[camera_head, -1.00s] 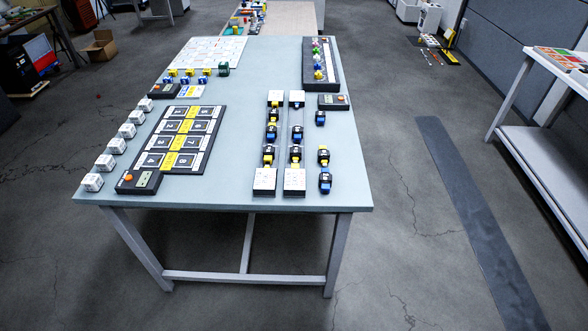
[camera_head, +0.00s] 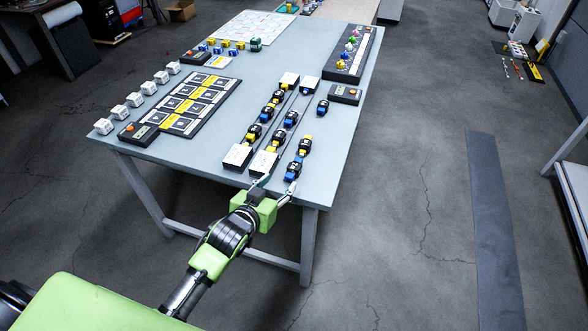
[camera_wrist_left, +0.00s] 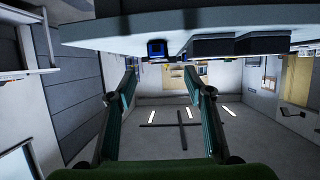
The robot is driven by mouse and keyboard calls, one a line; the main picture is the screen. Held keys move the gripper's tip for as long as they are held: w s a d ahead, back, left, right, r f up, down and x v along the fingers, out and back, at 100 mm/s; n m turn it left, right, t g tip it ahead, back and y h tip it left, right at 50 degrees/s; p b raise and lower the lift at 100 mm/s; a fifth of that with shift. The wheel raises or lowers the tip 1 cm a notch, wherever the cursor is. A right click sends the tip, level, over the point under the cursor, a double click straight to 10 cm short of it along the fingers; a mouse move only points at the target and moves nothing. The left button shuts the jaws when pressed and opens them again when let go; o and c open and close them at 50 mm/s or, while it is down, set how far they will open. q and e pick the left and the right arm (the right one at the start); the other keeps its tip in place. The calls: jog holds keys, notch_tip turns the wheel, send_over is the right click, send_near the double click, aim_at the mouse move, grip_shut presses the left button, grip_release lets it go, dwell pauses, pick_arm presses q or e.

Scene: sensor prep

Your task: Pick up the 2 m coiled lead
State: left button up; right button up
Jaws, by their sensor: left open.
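Small black pieces with blue or yellow parts, possibly coiled leads, stand on the table in columns. The nearest of the right-hand column is a blue-ended piece (camera_head: 294,170); its blue end shows in the left wrist view (camera_wrist_left: 157,48). A black-and-yellow piece (camera_head: 305,147) touches or nearly touches it. I cannot tell which is the 2 m lead; labels are too small to read. My left gripper (camera_head: 276,186) is open at the table's near edge, just short of the blue-ended piece. Its fingers (camera_wrist_left: 160,78) are apart and empty in the wrist view. My right gripper is out of view.
The table (camera_head: 215,155) also bears white-topped blocks (camera_head: 238,156) with dark rails, a numbered black board (camera_head: 187,112), several white cubes (camera_head: 103,126) and a black tray (camera_head: 350,60) with coloured pieces.

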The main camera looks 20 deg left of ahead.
aim_at(292, 170)
pick_arm(q)
jog(key=x, duration=0.5)
jog(key=shift+p+x, duration=0.3)
jog(key=shift+x, duration=2.8)
jog(key=shift+d+r, duration=0.1)
jog(key=shift+d, duration=0.1)
jog(key=c, duration=1.2)
